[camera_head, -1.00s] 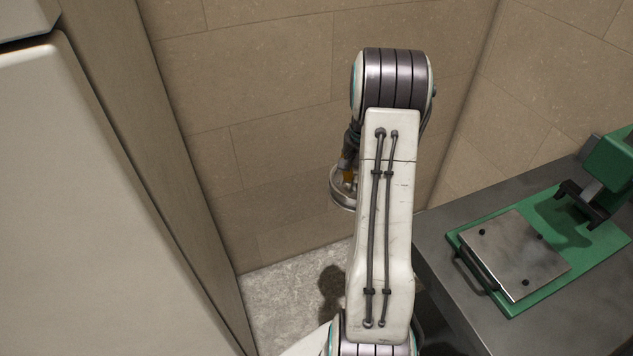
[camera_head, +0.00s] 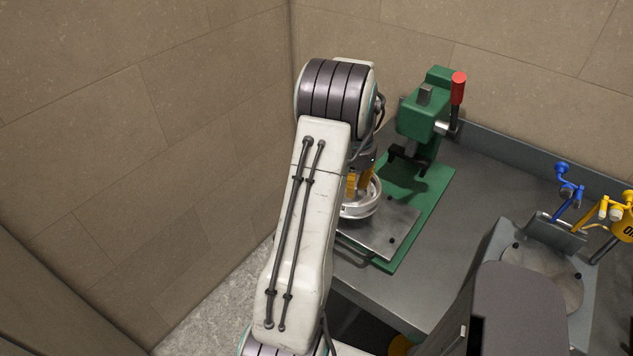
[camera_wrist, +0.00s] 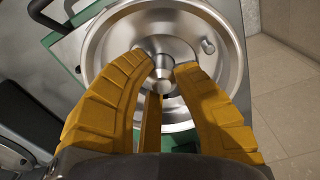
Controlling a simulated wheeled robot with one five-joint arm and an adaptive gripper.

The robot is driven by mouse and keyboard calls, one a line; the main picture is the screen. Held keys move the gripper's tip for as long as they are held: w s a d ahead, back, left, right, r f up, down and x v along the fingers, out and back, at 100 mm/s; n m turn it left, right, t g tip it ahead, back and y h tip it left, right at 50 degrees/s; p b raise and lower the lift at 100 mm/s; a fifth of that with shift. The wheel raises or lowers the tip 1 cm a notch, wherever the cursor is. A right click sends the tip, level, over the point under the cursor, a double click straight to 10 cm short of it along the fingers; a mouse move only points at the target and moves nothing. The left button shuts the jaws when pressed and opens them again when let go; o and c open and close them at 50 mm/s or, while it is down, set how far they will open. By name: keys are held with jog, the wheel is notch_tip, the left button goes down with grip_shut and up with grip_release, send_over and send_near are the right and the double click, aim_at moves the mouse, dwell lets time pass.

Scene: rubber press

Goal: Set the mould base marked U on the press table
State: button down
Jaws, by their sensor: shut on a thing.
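My gripper (camera_head: 358,182) has yellow fingers shut on the central knob of a round, silver mould base (camera_head: 366,204). In the wrist view, the fingers (camera_wrist: 160,80) meet at the knob and the shiny dish (camera_wrist: 108,45) spreads out below them. A small mark shows on the dish's side, but I cannot read it. The dish hangs over the left part of the press table, a steel plate (camera_head: 385,240) with black studs on the green press base. I cannot tell whether a gap is left between them. My arm hides the plate's left part.
The green press (camera_head: 428,110) with a red-tipped lever (camera_head: 458,88) stands behind the plate. A black handle (camera_head: 352,252) is at the plate's front. To the right on the grey bench (camera_head: 460,235) is another fixture (camera_head: 545,272) with blue and yellow parts. A wall is close on the left.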

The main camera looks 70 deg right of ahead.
aim_at(378, 203)
jog(key=s, duration=0.2)
jog(key=s+r+m, duration=0.1)
jog(key=s, duration=0.1)
jog(key=s+m, duration=0.1)
jog(key=s, duration=0.2)
jog(key=shift+d+r+p, duration=0.2)
jog(key=shift+p, duration=0.15)
jog(key=shift+f, duration=0.1)
jog(key=shift+f, duration=0.2)
jog(key=shift+f+b, duration=1)
jog(key=shift+f, duration=0.55)
jog(key=shift+f+b, duration=1.25)
jog(key=shift+b, duration=0.05)
jog(key=shift+a, duration=0.1)
jog(key=shift+f+b, duration=0.3)
jog(key=shift+b, duration=0.1)
